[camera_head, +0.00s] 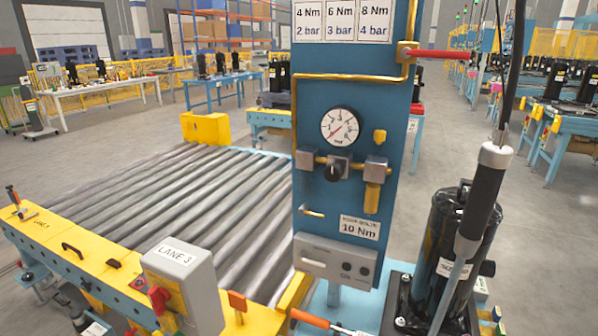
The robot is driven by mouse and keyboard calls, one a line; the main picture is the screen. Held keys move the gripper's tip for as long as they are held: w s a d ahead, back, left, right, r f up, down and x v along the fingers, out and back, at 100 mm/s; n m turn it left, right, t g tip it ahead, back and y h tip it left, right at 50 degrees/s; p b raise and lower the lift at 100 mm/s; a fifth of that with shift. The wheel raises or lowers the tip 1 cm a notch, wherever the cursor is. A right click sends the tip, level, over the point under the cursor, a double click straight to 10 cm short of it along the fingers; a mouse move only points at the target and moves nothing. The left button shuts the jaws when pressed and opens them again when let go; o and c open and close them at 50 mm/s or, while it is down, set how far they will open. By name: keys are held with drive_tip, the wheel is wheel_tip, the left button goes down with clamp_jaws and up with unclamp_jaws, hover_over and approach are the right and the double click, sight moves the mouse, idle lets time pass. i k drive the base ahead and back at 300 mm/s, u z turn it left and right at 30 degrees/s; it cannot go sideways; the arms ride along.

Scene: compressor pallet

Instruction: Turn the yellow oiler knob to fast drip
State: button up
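A small yellow knob (379,136) sits on the blue panel (317,105), just above a grey oiler block (376,168) with an amber bowl (372,198) below it. I take it to be the oiler knob. It is too small to read its setting, and I can make out no drip marks. My gripper does not show in this view.
Left of the knob are a round gauge (340,126) and a regulator with a black knob (334,172). A hanging tool (482,196) and a black compressor (437,243) stand at the right. A roller conveyor (205,195) fills the left. Space before the knob looks clear.

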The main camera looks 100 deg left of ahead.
sight(379, 136)
drive_tip(key=u, duration=3.15)
drive_tip(key=k, duration=1.25)
drive_tip(key=z, duration=0.45)
drive_tip(key=i, duration=1)
drive_tip(key=u, duration=0.4)
drive_tip(key=i, duration=0.7)
drive_tip(key=u, duration=0.6)
